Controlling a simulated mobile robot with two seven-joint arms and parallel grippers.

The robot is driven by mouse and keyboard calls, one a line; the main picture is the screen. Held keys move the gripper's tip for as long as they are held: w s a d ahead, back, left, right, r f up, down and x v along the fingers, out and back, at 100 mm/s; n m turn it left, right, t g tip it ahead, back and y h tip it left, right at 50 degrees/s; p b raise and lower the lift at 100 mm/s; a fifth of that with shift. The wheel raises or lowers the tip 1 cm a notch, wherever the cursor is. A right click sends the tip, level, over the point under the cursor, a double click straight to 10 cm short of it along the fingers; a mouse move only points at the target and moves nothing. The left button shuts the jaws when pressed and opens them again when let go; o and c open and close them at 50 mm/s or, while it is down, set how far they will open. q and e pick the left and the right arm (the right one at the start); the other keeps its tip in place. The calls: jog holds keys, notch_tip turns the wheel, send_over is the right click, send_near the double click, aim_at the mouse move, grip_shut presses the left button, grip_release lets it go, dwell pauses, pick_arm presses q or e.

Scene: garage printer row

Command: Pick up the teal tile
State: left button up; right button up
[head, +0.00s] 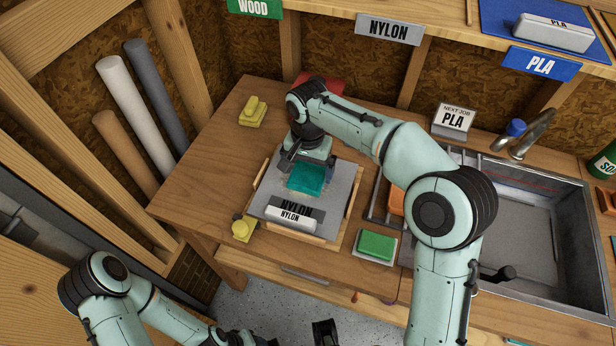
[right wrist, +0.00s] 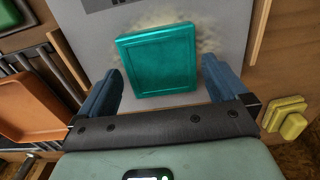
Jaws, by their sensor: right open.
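The teal tile (head: 307,179) is a square tile with a raised rim. It lies on a grey plate (head: 341,187) marked NYLON, on the wooden bench. In the right wrist view the tile (right wrist: 157,60) sits between the two blue fingers of my right gripper (right wrist: 162,88), which is open, with a gap on each side. In the head view my right gripper (head: 305,160) is just behind the tile, and parts of its fingers are hidden. My left arm shows at the bottom left; the state of its dark gripper (head: 322,332) is unclear.
A white NYLON block (head: 291,217) is at the plate's front edge. A green block (head: 376,246), an orange tile (head: 396,201) in a rack and a sink (head: 520,230) are to the right.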

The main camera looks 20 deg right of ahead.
jog(key=shift+f, duration=0.85)
jog(key=c, duration=0.8)
jog(key=shift+r, duration=0.1)
